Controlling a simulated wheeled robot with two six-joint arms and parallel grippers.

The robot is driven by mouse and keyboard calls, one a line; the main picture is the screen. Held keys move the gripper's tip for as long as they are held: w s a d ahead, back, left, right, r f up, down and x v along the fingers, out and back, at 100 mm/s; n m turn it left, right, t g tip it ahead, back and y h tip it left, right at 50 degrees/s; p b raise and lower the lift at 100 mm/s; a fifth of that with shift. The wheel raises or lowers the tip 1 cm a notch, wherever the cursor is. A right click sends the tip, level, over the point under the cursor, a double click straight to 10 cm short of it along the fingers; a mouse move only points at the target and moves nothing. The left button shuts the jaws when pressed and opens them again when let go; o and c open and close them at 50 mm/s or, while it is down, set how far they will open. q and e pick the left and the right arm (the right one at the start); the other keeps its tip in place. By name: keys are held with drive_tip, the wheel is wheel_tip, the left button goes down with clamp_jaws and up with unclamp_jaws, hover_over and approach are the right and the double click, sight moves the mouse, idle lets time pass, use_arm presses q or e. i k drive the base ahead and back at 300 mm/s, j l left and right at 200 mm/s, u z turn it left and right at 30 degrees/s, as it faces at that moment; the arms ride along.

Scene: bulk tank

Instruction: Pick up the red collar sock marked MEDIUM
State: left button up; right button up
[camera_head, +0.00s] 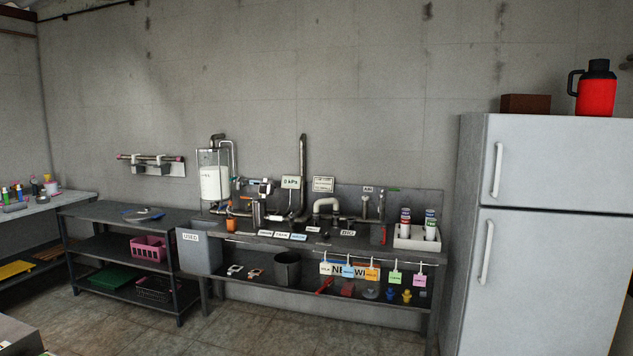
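The red collar sock marked MEDIUM cannot be picked out for certain from here. Two white upright rolls with coloured bands stand in a white tray (415,243) at the right end of the workbench (300,240). The left roll (405,228) shows red and dark blue bands, and the right roll (430,230) shows blue and green ones. Their print is too small to read. A red item (378,234) stands just left of the tray. Neither of my grippers is in view.
A white fridge (545,240) stands right of the bench, with a red jug (597,88) on top. Pipes and a white tank (213,182) crowd the bench's back. A grey USED bin (197,252) is at its left end. The floor (270,332) in front is clear.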

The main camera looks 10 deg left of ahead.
sight(406, 220)
drive_tip(key=i+u, duration=0.2)
drive_tip(key=i, duration=2.55)
